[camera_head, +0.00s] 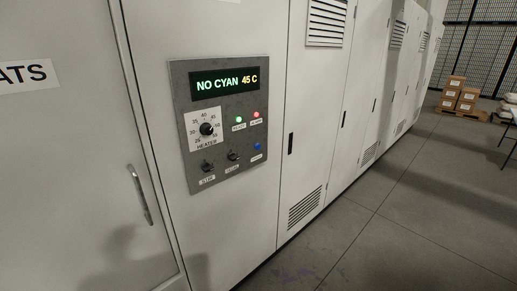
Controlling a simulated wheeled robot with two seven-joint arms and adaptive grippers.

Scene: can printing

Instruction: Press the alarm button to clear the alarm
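A grey control panel (222,118) is set in the pale cabinet front, left of centre. Its display (224,84) reads "NO CYAN" in green and "45 C" in yellow. A red light or button (256,114) glows at the right of the panel, over a small label that seems to read "ALARM". A green light (239,119) glows to its left. A blue button (257,146) sits lower right; its label is too small to read surely. Neither gripper is in view.
A black heater dial (207,129) and two dark knobs or buttons (207,166) (232,156) share the panel. A cabinet door handle (139,194) sticks out at left. Open floor (400,220) lies at right, with stacked boxes (458,95) on a pallet at the back.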

